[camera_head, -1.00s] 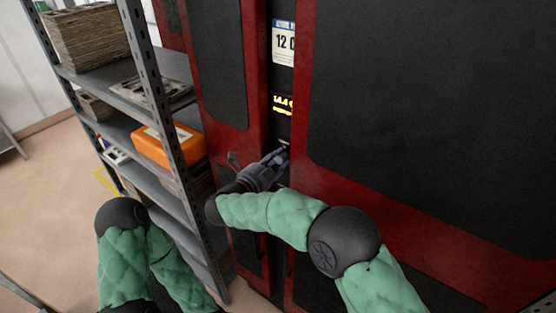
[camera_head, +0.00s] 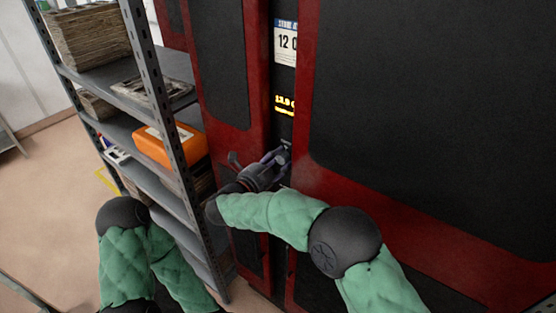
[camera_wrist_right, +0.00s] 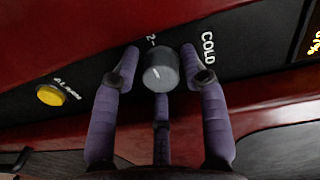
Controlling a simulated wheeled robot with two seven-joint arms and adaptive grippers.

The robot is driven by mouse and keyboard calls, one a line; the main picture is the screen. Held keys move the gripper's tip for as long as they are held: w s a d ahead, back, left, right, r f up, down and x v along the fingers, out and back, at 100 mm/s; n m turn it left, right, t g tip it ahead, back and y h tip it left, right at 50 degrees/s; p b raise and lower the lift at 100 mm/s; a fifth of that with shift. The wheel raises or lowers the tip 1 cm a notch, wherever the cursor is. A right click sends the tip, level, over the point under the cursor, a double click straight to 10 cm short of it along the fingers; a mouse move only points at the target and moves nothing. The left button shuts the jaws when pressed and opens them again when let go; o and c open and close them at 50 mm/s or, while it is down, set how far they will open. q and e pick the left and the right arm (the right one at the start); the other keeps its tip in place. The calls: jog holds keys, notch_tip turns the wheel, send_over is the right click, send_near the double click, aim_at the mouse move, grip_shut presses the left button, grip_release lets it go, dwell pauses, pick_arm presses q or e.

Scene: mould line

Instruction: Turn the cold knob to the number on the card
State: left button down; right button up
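The cold knob (camera_wrist_right: 160,76) is a small grey cylinder with a white mark on its face. The word COLD is printed to its right, and a "2" shows beside it. My right gripper (camera_wrist_right: 160,58) has its dark, purple-sleeved fingers spread around the knob, with narrow gaps at both sides, and a third finger below. In the head view this gripper (camera_head: 280,157) is at the dark strip between the red panels and hides the knob. My left gripper is out of view.
A yellow display (camera_head: 285,103) glows below the card; its digits are hard to read. A yellow ALARM button (camera_wrist_right: 50,95) sits left of the knob. A grey shelf rack (camera_head: 130,92) with an orange case (camera_head: 168,146) stands left of the machine.

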jog(key=v, duration=0.7)
jog(key=shift+s, duration=0.25)
jog(key=shift+a, duration=0.15)
